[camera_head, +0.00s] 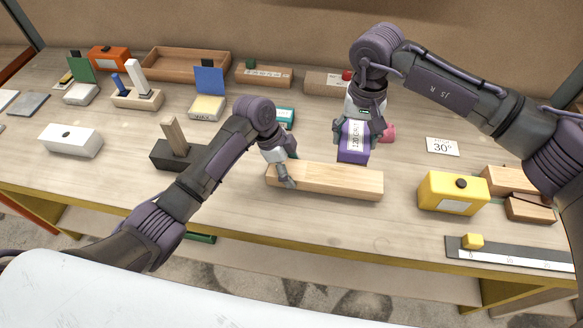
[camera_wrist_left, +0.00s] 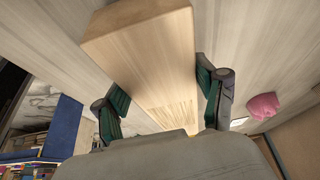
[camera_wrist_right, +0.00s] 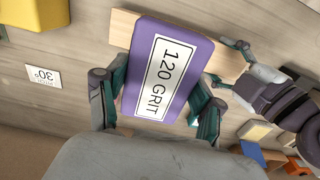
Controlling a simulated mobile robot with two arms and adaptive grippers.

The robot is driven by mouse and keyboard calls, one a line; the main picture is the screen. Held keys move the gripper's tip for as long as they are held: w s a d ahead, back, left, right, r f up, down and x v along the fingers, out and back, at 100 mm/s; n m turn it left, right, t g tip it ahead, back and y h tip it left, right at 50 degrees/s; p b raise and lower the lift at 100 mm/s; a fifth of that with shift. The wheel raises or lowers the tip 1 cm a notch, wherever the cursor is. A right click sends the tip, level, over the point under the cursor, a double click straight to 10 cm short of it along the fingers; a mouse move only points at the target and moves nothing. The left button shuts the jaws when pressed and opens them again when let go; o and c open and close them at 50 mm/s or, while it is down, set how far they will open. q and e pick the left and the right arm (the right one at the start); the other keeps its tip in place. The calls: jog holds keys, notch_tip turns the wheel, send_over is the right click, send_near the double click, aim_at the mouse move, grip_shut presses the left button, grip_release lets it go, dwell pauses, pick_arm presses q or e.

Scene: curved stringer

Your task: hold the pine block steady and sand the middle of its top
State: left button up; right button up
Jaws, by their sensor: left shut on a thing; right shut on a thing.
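The pine block (camera_head: 340,183) lies lengthwise near the front of the bench. My left gripper (camera_head: 282,174) is shut across its left end, with one finger on each side, as the left wrist view (camera_wrist_left: 160,88) shows. A patch of fine lines (camera_wrist_left: 172,116) marks the block's top. My right gripper (camera_head: 355,132) is shut on a purple sanding block (camera_head: 352,152) labelled 120 GRIT, which also shows in the right wrist view (camera_wrist_right: 190,42). The sanding block is at the pine block's far edge, right of its middle; I cannot tell whether they touch.
A yellow box (camera_head: 452,192) stands to the right, near a 30° card (camera_head: 442,146) and wood pieces (camera_head: 528,208). A ruler strip (camera_head: 520,254) lies at the front right. A dark holder (camera_head: 180,155) and white box (camera_head: 70,140) stand left. A pink thing (camera_head: 389,133) is behind.

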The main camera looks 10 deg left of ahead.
pick_arm(q)
jog(key=shift+f, duration=0.45)
dwell(0.4)
jog(key=o, duration=1.6)
jog(key=c, duration=1.1)
